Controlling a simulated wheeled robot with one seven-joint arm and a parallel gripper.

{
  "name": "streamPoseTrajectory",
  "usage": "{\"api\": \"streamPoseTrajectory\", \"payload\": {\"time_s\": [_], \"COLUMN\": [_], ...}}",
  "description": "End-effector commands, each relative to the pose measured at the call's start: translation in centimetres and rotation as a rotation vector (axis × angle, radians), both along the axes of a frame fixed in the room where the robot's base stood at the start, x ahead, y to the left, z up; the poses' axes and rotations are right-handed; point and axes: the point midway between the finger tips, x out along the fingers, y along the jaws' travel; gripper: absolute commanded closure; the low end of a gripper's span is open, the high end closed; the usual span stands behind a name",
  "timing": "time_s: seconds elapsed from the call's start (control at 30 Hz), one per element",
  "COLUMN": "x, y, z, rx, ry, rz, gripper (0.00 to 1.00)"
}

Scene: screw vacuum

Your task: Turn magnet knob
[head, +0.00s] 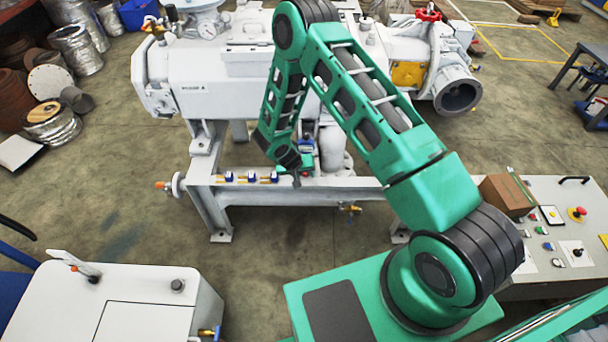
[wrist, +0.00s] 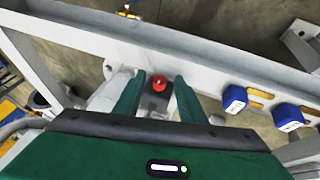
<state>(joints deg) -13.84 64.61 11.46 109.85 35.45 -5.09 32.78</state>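A small red round knob (wrist: 159,83) on a grey block shows in the wrist view, and it may be the magnet knob. My gripper (wrist: 158,91) is open, with one green finger to the left of the knob and one to the right. In the head view my gripper (head: 296,168) is low at the white frame beam, and the arm hides most of the knob's surroundings.
The white vacuum machine (head: 215,85) stands behind. A control panel (head: 555,225) is at right, a white cabinet (head: 60,300) at lower left.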

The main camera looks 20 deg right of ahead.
Motion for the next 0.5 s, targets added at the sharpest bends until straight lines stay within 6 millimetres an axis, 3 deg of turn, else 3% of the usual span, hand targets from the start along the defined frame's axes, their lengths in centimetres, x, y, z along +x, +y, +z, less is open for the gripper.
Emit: {"api": "streamPoseTrajectory", "payload": {"time_s": [0.13,0.3,0.5], "x": [0.00,-0.01,0.00], "y": [0.02,0.03,0.08], "z": [0.03,0.03,0.07], "rx": [0.000,0.000,0.005], "ry": [0.000,0.000,-0.002], "rz": [0.000,0.000,0.003], "gripper": [0.63,1.00,1.00]}}
